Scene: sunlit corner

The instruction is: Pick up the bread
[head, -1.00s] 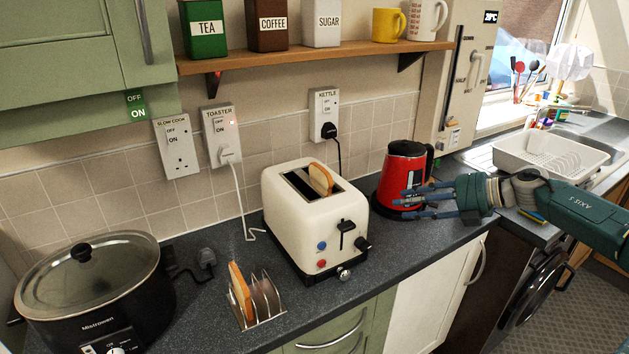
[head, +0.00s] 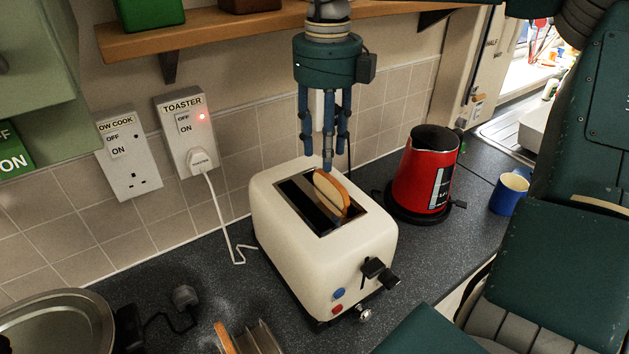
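A slice of bread (head: 331,194) stands in a slot of the cream toaster (head: 325,255), its top sticking out above the slot. A second slice of bread (head: 224,338) stands in the toast rack (head: 262,340) at the bottom edge, partly cut off. My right gripper (head: 326,158) points straight down above the toaster, its fingers spread apart with nothing between them. Its fingertips are close above the top of the slice in the toaster; whether they touch it I cannot tell. My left gripper is not in view.
A red kettle (head: 425,178) stands right of the toaster, with a blue mug (head: 508,194) beyond it. A wooden shelf (head: 220,40) runs above. A slow cooker (head: 55,325) is at lower left. The toaster's white cable (head: 220,215) hangs by the wall.

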